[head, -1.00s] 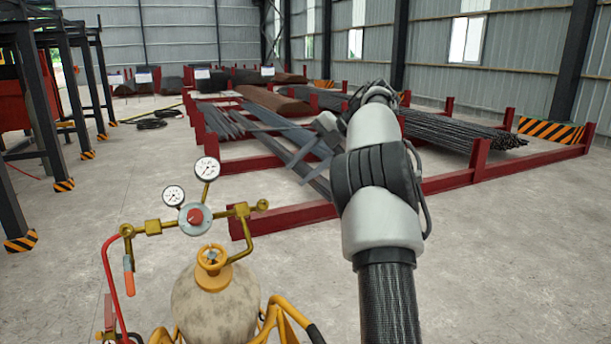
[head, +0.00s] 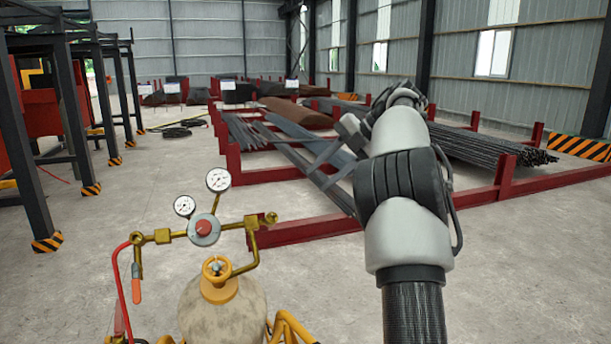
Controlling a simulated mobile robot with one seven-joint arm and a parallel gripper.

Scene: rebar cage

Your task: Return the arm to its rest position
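My arm (head: 405,200), white and grey with black bands, rises from the bottom right of the head view and reaches forward, bent at the elbow. Its far end (head: 350,132) shows as a small grey part left of the upper joint, in front of the steel rack. My gripper is there, small and dark against the dark bars behind it. I cannot make out its fingers clearly or see anything held in them.
A gas cylinder (head: 222,305) with two gauges, brass fittings and a red hose stands close by, left of my arm. Red racks (head: 305,231) with steel bars (head: 490,147) lie ahead. Dark posts (head: 30,150) stand at left. Concrete floor (head: 150,215) between is open.

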